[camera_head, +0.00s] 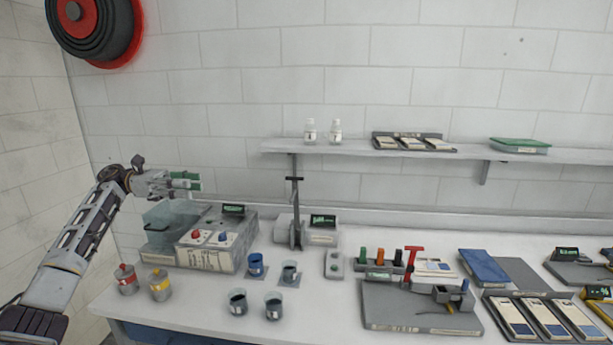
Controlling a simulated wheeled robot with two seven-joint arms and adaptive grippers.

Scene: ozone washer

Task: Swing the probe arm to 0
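A dark upright post with a short crossbar on top (295,205) stands on the bench, beside a small grey unit with a lit green display (323,221). It looks like the probe arm, though I cannot be sure, and its setting is too small to read. My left gripper (194,181) is raised above the clear-walled tank (170,223) at the left, well apart from the post. Its fingers point right and show greenish parts; I cannot tell whether they are apart or closed. My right gripper is not in view.
Several small beakers, including a blue one (256,264), stand in front of the post. Red and yellow jars (159,284) are at the left edge.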

